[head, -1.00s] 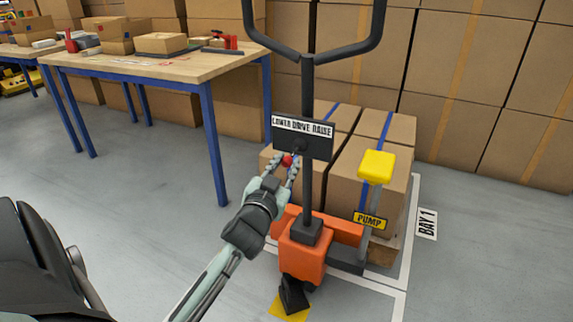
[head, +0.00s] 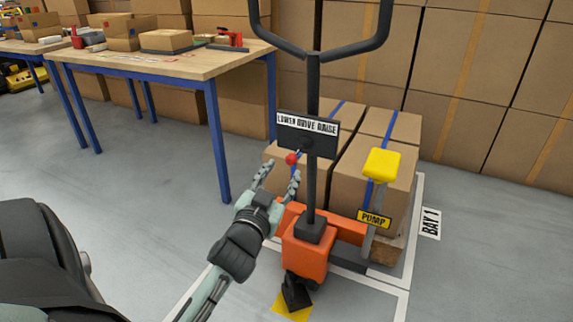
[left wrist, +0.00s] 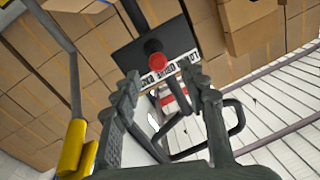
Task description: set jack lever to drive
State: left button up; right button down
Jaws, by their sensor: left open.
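The jack lever ends in a red knob (head: 291,158), just below and left of the black plate (head: 305,146) on the jack's handle post. The plate's label reads LOWER, DRIVE, RAISE. The knob appears toward the LOWER side, but the slant of the view keeps me from telling its exact setting. My left gripper (head: 280,171) is open and empty, its fingertips a little below and in front of the knob. In the left wrist view the red knob (left wrist: 154,47) shows beyond the fingertips, clear of both fingers (left wrist: 160,78). My right gripper is not in view.
The orange jack body (head: 305,254) stands below, with a yellow PUMP pedal (head: 382,165) at its right. Boxes (head: 372,180) sit on the pallet behind. A workbench (head: 170,66) with blue legs is at the left. Grey floor between is clear.

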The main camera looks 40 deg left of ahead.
pick_arm(q)
jog(key=v, duration=0.6)
jog(key=shift+s, duration=0.25)
jog(key=s+d+f+g+h+p, duration=0.15)
jog(key=f+g, duration=0.25)
jog(key=f, duration=0.5)
jog(key=s+d+f+g+h, duration=0.1)
jog(key=d+f+g, duration=0.15)
jog(key=f, duration=0.65)
jog(key=s+d+f+m+g+h, duration=0.1)
jog(key=s+d+f+g, duration=0.1)
jog(key=s+f, duration=0.3)
jog(key=s+d+f+m+g+h, duration=0.1)
jog(key=s+d+f+g, duration=0.2)
jog(key=s+f+g, duration=0.2)
notch_tip(320, 180, down, 2)
jog(key=shift+f+m+p, duration=0.1)
jog(key=shift+m+p, duration=0.3)
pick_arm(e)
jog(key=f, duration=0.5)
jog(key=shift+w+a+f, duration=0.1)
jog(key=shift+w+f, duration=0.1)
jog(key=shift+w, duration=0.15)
